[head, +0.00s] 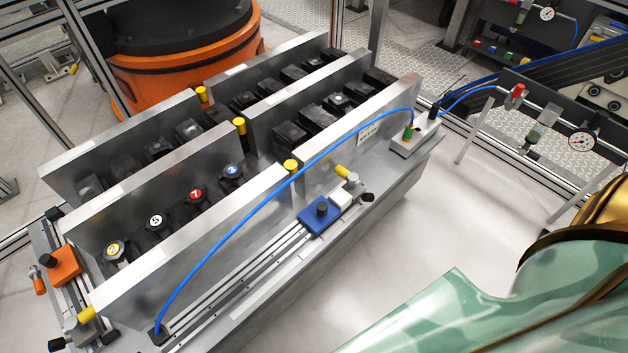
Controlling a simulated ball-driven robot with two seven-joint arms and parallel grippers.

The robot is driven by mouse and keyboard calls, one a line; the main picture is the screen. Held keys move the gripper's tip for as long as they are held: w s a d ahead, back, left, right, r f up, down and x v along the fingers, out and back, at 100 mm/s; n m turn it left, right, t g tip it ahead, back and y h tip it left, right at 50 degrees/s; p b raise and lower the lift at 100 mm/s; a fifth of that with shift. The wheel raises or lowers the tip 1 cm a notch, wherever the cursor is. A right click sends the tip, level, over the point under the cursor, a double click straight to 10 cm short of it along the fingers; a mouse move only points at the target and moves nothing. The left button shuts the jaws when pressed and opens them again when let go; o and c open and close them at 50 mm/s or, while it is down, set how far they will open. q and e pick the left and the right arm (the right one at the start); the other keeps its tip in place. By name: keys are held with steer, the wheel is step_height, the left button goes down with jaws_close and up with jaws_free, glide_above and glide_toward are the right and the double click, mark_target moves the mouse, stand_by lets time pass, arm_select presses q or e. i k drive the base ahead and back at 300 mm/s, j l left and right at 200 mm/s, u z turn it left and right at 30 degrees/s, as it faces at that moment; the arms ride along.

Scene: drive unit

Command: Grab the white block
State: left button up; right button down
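A small white block (341,199) sits on the rail along the front of the metal unit, touching or very close to the right side of a blue block with a black knob (321,214). A grey fitting with a black knob (358,184) stands just to its right. I cannot tell from the picture which of the two the task means. Neither of my grippers is in view.
Upright metal plates (190,250) with yellow caps form rows holding black parts and numbered knobs (195,195). A blue hose (300,172) arches over the front plates. An orange block (62,266) sits at the left end. The floor (440,225) right of the unit is clear.

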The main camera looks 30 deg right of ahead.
mark_target(340, 198)
steer(key=l+u, duration=0.25)
steer(key=l, duration=0.3)
steer(key=l+u, duration=0.3)
steer(key=l, duration=0.3)
steer(key=k+l+u, duration=0.1)
steer(key=l+u, duration=0.15)
steer(key=l, duration=0.3)
steer(key=k+l+u, duration=0.25)
steer(key=l, duration=0.3)
steer(key=i, duration=0.1)
